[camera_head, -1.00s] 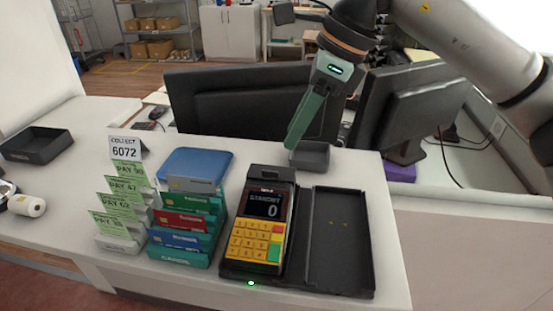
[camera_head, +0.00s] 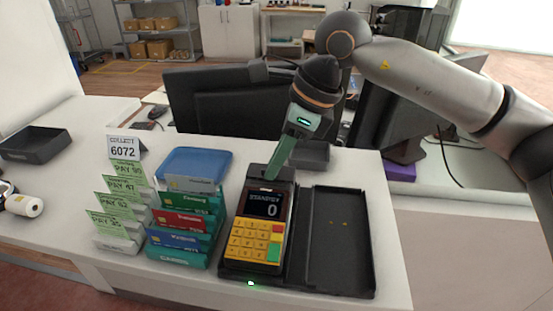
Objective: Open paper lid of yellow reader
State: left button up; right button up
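The yellow reader (camera_head: 257,240) lies in a black tray on the counter, with a dark screen showing 0 and yellow keys. Its dark paper lid (camera_head: 258,172) is at the far end above the screen and looks shut. My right gripper (camera_head: 271,177) points down with its green fingertips at the lid, partly covering it. I cannot tell whether they touch it. The fingers overlap from this angle, so their opening is unclear. My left gripper is not in view.
An empty black tray half (camera_head: 337,240) lies right of the reader. Card racks (camera_head: 180,235) and green pay slips (camera_head: 122,205) stand to the left, with a blue tray (camera_head: 195,163) behind. Monitors (camera_head: 215,105) stand behind the counter. A small dark box (camera_head: 314,154) sits at the back.

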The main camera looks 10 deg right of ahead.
aim_at(263, 173)
grip_shut()
dwell(1.0)
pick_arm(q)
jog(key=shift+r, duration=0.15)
pick_arm(e)
jog(key=shift+r, duration=0.1)
